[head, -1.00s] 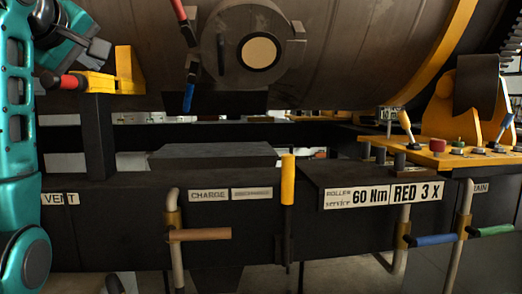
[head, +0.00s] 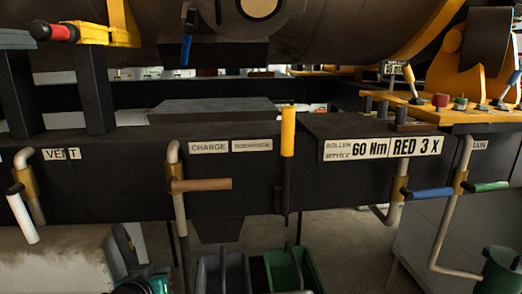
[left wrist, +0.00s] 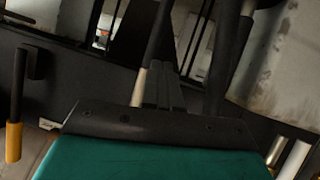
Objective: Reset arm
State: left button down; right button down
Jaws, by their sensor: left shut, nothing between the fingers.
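My left gripper (left wrist: 165,78) shows in the left wrist view, beyond its black mounting plate and teal housing. Its dark fingers are together with nothing between them. Dark frame members stand behind the fingers; I cannot tell how far off they are. In the head view, only a teal and black part of my left arm shows at the bottom left edge, and I cannot make out the fingers there. My right gripper is in neither view.
A black panel carries a white VENT handle (head: 23,218), a brown CHARGE handle (head: 201,185), a yellow upright handle (head: 288,131), a blue handle (head: 433,193) and a green one (head: 490,187). Bins (head: 289,270) stand below.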

pick_arm(q)
jog(key=s+d+f+m, duration=0.2)
jog(key=s+f, duration=0.5)
jog(key=s, duration=0.4)
jog(key=s+d+f+m+g+h, duration=0.1)
jog(key=s+d+f+m, duration=0.1)
jog(key=s+f, duration=0.6)
jog(key=s, duration=0.4)
jog(key=shift+s+d+g+h, duration=0.15)
jog(key=shift+d+g+h, duration=0.15)
